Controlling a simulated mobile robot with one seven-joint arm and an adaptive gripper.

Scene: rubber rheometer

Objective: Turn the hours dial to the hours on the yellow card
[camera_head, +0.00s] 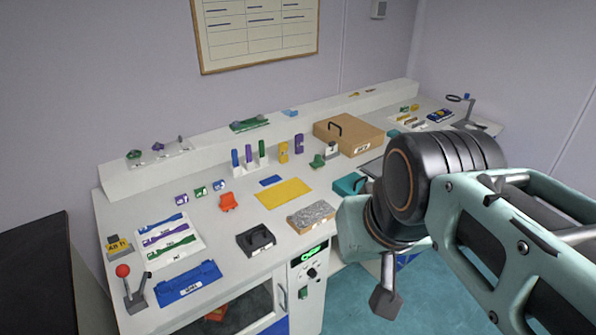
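A control panel (307,290) on the bench front carries a lit green display (310,254). A dark round dial (311,273) sits below the display; its pointer and marks are too small to read. A flat yellow sheet (284,193) lies mid-bench, with no readable writing. A small yellow tag with dark characters (117,247) stands at the left end; I cannot tell which of these is the yellow card. My arm comes in from the right. A dark end piece (387,302), apparently my gripper, hangs low, right of the panel and apart from the dial. Its fingers cannot be made out.
A red-knobbed lever (124,271), a blue tray (188,284) and a black block (256,240) lie near the front edge. A grey speckled slab (311,217) lies above the panel. A cardboard box (347,135) stands behind. The floor (350,305) right of the panel is clear.

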